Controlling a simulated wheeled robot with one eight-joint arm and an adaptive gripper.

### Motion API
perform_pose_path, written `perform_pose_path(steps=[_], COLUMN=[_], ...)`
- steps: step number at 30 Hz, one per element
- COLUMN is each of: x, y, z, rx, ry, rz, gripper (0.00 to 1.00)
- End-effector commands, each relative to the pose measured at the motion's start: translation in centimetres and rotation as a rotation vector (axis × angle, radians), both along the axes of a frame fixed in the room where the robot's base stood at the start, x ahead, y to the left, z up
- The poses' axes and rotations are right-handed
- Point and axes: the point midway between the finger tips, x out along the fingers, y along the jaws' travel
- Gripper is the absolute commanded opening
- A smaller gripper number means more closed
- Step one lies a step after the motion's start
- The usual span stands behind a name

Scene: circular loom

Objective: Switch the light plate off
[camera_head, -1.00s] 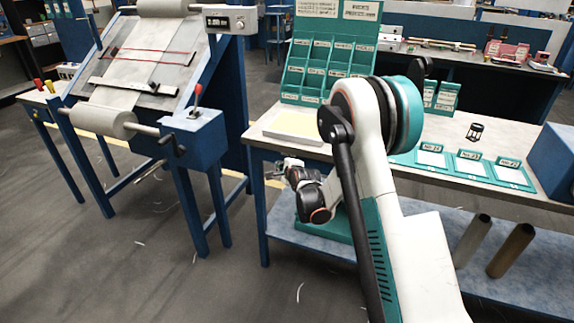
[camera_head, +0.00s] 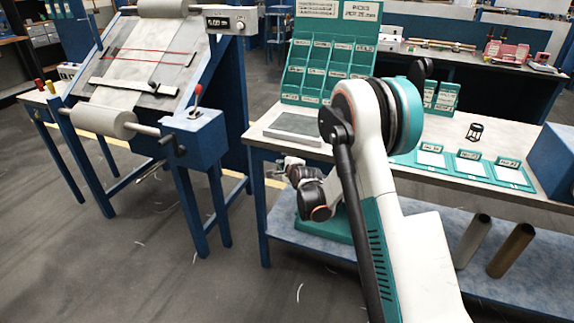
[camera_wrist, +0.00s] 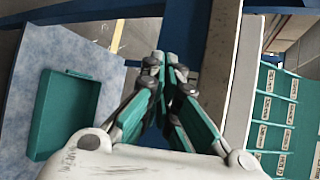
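The light plate (camera_head: 293,128) lies on the front left corner of the bench top, below the teal rack. Its top face is plain grey and shows no glow. My gripper (camera_head: 274,172) is in front of the bench's left end, a little below the top's edge and apart from the plate in the head view. In the wrist view my gripper's teal and black fingers (camera_wrist: 166,66) come together at the tips, with nothing seen between them. The bench's edge runs close beside them. The plate's switch cannot be made out.
The bench (camera_head: 262,141) carries a teal pigeonhole rack (camera_head: 330,58), teal card trays (camera_head: 468,168) and a small black holder (camera_head: 475,131). Its lower shelf holds a teal tray (camera_wrist: 66,115) and two tubes. A blue loom (camera_head: 200,140) stands to the left, with open floor between.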

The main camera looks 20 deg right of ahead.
Motion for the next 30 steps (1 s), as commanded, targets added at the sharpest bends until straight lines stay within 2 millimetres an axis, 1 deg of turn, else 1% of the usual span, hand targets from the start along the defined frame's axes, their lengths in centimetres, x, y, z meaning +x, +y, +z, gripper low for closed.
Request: perform_pose_path(steps=[1,7,17,30], x=[0.1,-0.4,-0.8,-4.0], y=[-0.2,0.1,0.4,2.8], z=[0.0,-0.1,-0.1,-0.1], rx=[-0.002,-0.002,-0.002,0.0], ry=[-0.003,-0.002,-0.001,-0.002], rz=[-0.002,-0.003,-0.002,-0.001], gripper=[0.0,0.0,0.0,0.0])
